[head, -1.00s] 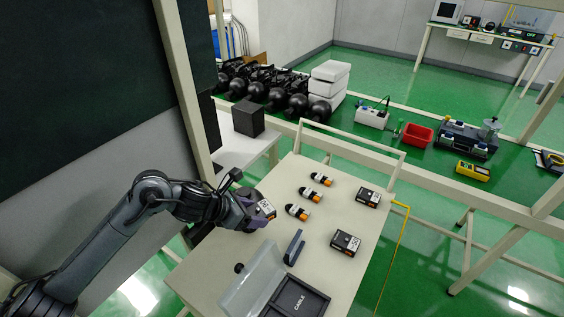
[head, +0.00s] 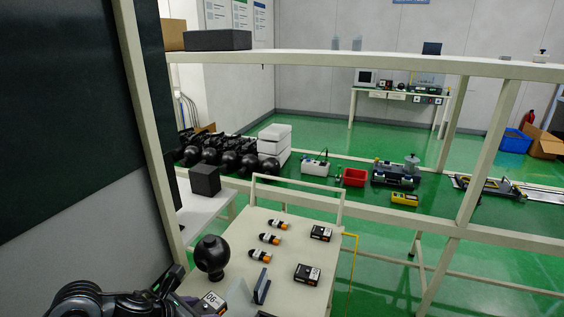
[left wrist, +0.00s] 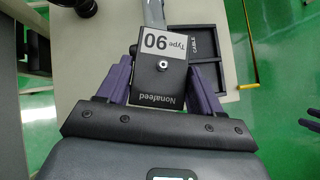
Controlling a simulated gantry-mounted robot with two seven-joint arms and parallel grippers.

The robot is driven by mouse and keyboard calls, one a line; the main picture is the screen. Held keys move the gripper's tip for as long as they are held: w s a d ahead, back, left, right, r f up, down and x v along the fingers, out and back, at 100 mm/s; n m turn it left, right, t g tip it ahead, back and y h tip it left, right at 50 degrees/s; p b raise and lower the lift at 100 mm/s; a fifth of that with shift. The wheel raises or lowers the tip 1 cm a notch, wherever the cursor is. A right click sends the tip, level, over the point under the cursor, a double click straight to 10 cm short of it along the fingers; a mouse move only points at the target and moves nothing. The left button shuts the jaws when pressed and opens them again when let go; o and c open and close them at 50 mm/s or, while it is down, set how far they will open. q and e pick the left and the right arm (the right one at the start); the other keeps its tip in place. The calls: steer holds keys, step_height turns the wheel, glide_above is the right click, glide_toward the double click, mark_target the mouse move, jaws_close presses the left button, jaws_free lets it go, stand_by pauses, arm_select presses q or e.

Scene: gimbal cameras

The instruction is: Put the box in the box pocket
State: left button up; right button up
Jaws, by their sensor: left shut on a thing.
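Most of the gripper is cut off there. A dark tray (left wrist: 207,73) with compartments lies beyond the box in the left wrist view, partly hidden by it. I cannot tell which compartment is the box pocket.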

arm_select(q)
steer(key=shift+s+a+r+n+t+y, duration=0.3)
steer(key=shift+s+a+n+y, duration=0.2)
steer(key=shift+s+n, duration=0.15)
steer(key=s+a+n+t+y, duration=0.1)
steer(key=s+n, duration=0.1)
steer(key=s, duration=0.3)
step_height(320, 180, up, 27)
steer(key=s+n+y+p, duration=0.1)
steer(key=n+y+p, duration=0.2)
steer(key=p, duration=3.2)
arm_select(e)
step_height(320, 180, up, 36)
steer(key=w, duration=0.1)
steer(key=shift+f, duration=0.2)
arm_select(q)
steer(key=shift+n, duration=0.35)
steer(key=shift+s+d+f, duration=0.1)
steer(key=shift+f, duration=0.05)
steer(key=shift+d, duration=0.1)
